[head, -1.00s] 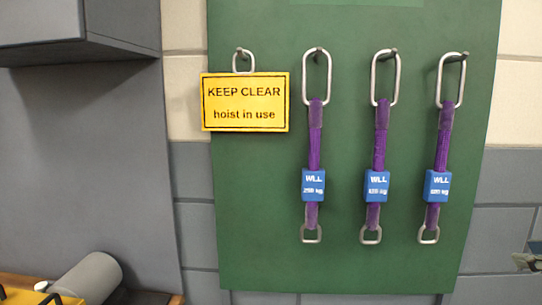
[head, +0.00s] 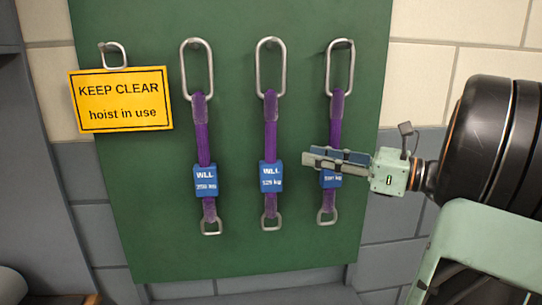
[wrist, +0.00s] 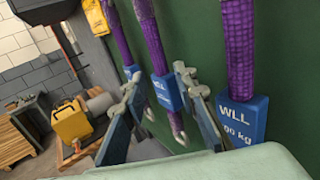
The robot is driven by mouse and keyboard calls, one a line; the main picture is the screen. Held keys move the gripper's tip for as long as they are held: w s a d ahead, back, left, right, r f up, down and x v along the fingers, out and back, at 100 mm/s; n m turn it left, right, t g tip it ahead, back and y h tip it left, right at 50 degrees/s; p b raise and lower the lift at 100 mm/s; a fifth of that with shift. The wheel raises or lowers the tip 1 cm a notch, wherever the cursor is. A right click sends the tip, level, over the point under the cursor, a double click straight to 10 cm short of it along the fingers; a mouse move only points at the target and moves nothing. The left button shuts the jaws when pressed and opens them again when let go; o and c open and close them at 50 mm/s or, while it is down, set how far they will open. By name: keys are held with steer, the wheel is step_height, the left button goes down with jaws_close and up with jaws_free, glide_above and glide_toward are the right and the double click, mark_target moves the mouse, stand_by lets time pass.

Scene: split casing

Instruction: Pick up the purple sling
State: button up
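Three purple slings hang on a green board: a left sling (head: 202,140), a middle sling (head: 270,125) and a right sling (head: 335,125). Each has a steel link on top, a blue WLL tag and a small ring below. The tag weights differ but are hard to read. My gripper (head: 306,158) is in front of the right sling at tag height, partly covering its tag, with its tips pointing left. In the wrist view, my gripper (wrist: 157,80) has its fingers apart and empty. The middle sling (wrist: 150,38) shows beyond the gap; the right sling (wrist: 238,50) is outside the right finger.
A yellow "KEEP CLEAR hoist in use" sign (head: 120,98) hangs left of the slings. The green board (head: 235,250) is close behind them. A yellow object (wrist: 72,122) and a grey cylinder stand on a bench farther off.

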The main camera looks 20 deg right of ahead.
mark_target(278, 163)
steer(key=x, duration=0.9)
steer(key=shift+w+a, duration=0.1)
steer(key=shift+a, duration=0.25)
jaws_close()
